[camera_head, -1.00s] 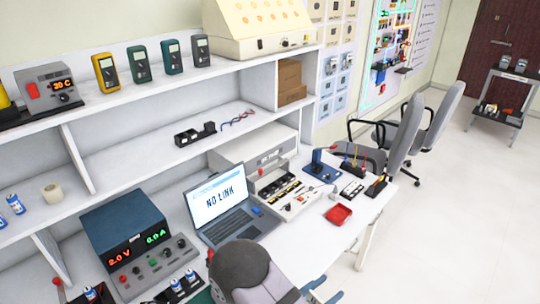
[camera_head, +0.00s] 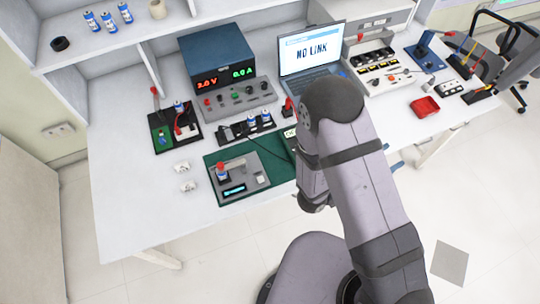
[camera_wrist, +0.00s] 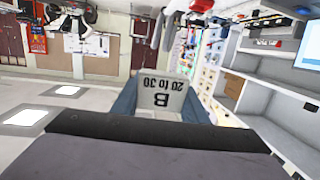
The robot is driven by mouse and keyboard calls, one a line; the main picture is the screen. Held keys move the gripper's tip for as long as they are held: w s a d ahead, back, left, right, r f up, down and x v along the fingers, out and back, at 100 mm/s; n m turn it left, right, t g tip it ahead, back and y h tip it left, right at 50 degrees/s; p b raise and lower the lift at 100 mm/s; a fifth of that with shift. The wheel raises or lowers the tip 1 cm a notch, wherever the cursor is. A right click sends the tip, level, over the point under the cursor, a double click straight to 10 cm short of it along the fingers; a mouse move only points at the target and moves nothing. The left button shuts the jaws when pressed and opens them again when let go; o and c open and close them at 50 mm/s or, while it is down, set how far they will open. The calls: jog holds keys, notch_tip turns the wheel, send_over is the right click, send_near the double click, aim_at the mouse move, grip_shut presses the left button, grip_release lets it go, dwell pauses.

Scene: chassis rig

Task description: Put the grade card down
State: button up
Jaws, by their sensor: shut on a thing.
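The grade card (camera_wrist: 160,98) is a white card reading "B 20 to 30", upside down in the wrist view. My gripper (camera_wrist: 160,108) is shut on it, with one blue-grey finger on each side. The card is held up in front of the wrist, with the room behind it. In the head view my arm hides my gripper and the held card. Two small white pieces (camera_head: 181,167) with dark marks lie on the white bench, left of the green mat; their marks are too small to read.
A grey device with a lit display (camera_head: 235,190) stands on the green mat (camera_head: 285,190). A power supply (camera_head: 222,75), a battery holder (camera_head: 250,126) and a laptop (camera_head: 312,50) stand behind. A red tray (camera_head: 425,107) is at right. The bench's front left (camera_head: 130,210) is clear.

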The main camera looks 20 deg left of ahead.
notch_tip(320, 180, down, 7)
jog(key=a+n+t+y+b, duration=0.2)
jog(key=n+y+b, duration=0.1)
jog(key=b, duration=0.2)
jog(key=w+a+f+n+t+y+b, duration=0.1)
jog(key=a+f+y+b, duration=0.1)
jog(key=a, duration=0.6)
jog(key=w+a+f+n+y+b, duration=0.1)
jog(key=a+f+n+y+b, duration=0.15)
jog(key=a, duration=0.45)
jog(key=n+g+y+b, duration=0.4)
jog(key=n+y+b, duration=0.6)
jog(key=y+b, duration=0.55)
send_over(188, 187)
jog(key=b+v, duration=0.2)
jog(key=v, duration=0.1)
notch_tip(188, 187, down, 5)
jog(key=h, duration=0.2)
jog(key=shift+s+d+g+y, duration=0.25)
jog(key=shift+s+g+y, duration=0.05)
jog(key=shift+s, duration=0.1)
jog(key=shift+f+p, duration=0.35)
jog(key=shift+f, duration=4.5)
